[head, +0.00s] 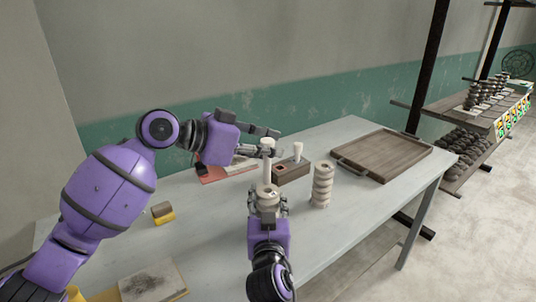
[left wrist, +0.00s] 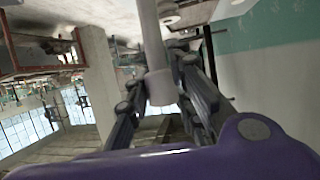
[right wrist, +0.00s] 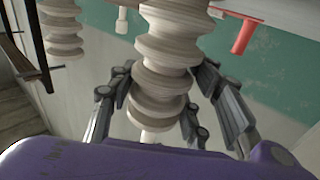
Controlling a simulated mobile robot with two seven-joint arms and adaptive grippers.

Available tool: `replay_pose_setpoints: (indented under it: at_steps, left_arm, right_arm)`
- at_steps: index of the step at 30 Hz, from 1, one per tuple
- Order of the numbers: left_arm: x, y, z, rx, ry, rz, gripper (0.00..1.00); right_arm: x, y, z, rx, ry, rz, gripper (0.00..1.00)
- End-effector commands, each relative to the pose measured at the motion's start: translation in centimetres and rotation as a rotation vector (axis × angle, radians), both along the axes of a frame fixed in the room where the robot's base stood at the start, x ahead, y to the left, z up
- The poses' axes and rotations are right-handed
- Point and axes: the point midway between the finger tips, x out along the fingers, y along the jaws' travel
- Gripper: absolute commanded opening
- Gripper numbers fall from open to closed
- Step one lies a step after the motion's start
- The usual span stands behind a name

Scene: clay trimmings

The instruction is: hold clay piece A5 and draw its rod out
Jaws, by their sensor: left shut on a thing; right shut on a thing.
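A pale, ribbed clay piece (right wrist: 165,50) stands between the fingers of my right gripper (head: 267,197). These fingers are shut on it in the right wrist view. A pale rod (head: 267,171) stands upright above this piece in the head view. Its thicker knob (head: 268,143) is held by my left gripper (head: 266,151), shut on it; the left wrist view shows the rod's collar (left wrist: 161,88) between the fingers. I cannot tell how much of the rod is inside the clay. No label is readable.
A second ribbed clay piece (head: 322,187) stands close on the right. A dark box (head: 292,174) with a pale peg (head: 298,151) stands behind. A wooden tray (head: 383,155) lies at the back right. A yellow-and-brown block (head: 163,213) and a flat board (head: 153,281) lie at left.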

Motion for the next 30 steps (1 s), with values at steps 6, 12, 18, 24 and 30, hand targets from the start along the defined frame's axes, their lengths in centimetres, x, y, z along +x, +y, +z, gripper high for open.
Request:
replay_pose_setpoints:
  at_steps: [6, 12, 18, 24, 30]
  left_arm:
    - [-0.03, -0.01, 1.18, 0.000, -0.001, 0.000, 0.00]
    - [-0.05, -0.03, 1.26, 0.000, 0.000, -0.001, 0.00]
    - [-0.05, -0.03, 1.23, -0.001, 0.001, -0.001, 0.00]
    - [-0.06, -0.03, 1.21, 0.000, 0.002, -0.001, 0.00]
    - [-0.06, -0.04, 1.20, 0.000, 0.002, -0.001, 0.00]
  right_arm:
    - [0.00, -0.02, -0.06, 0.000, 0.001, 0.000, 0.00]
    - [0.00, -0.01, -0.06, 0.000, 0.001, 0.000, 0.00]
    - [0.00, -0.01, -0.05, 0.000, 0.001, 0.000, 0.66]
    - [0.00, 0.00, -0.03, 0.000, 0.001, 0.000, 0.67]
    - [-0.44, 0.00, -0.06, 0.001, 0.001, 0.000, 0.67]
